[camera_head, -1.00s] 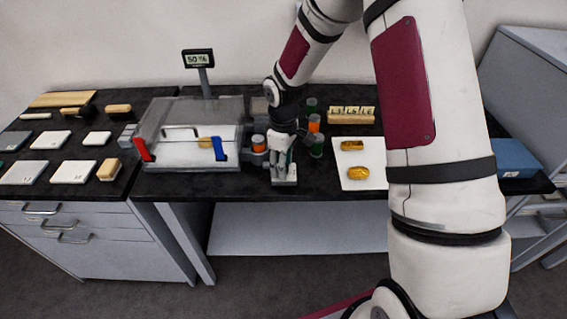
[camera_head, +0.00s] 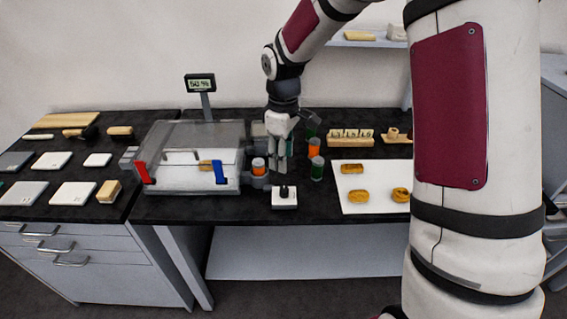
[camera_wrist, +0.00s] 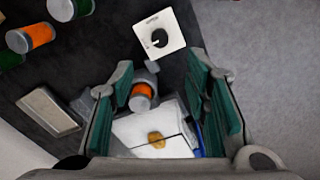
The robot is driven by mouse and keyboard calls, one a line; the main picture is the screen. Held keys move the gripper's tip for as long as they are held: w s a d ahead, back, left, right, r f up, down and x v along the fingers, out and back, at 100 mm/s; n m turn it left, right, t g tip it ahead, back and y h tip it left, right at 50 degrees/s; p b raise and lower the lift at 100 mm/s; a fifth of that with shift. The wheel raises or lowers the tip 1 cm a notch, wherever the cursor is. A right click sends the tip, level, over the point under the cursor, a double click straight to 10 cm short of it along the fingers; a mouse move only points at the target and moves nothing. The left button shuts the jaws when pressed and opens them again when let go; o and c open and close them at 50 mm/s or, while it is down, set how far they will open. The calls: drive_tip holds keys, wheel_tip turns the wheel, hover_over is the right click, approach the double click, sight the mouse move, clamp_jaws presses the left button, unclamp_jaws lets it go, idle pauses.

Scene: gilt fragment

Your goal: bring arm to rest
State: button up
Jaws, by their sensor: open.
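My gripper (camera_head: 279,160) hangs above the black bench, pointing down, behind the small white block with a black knob (camera_head: 284,196). It is apart from that block. In the wrist view my gripper (camera_wrist: 165,85) shows its green-padded fingers spread, with nothing held between them. The knob block (camera_wrist: 158,36) lies beyond the fingertips there. An orange-banded vial (camera_wrist: 142,96) shows between the fingers.
A clear-lidded box (camera_head: 190,160) with red and blue handles stands to the left, with a display (camera_head: 200,83) reading 50 % behind it. Orange and green vials (camera_head: 315,147) stand close on the right. A white sheet (camera_head: 376,200) carries golden pieces.

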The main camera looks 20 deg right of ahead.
drive_tip(key=shift+r, duration=0.1)
idle(0.3)
drive_tip(key=s+r+m+t, duration=0.3)
drive_tip(key=s+r+m, duration=0.4)
drive_tip(key=s+r, duration=1.15)
drive_tip(key=s+m+t, duration=0.2)
drive_tip(key=s, duration=0.6)
drive_tip(key=shift+s+d, duration=0.2)
drive_tip(key=shift+s, duration=0.1)
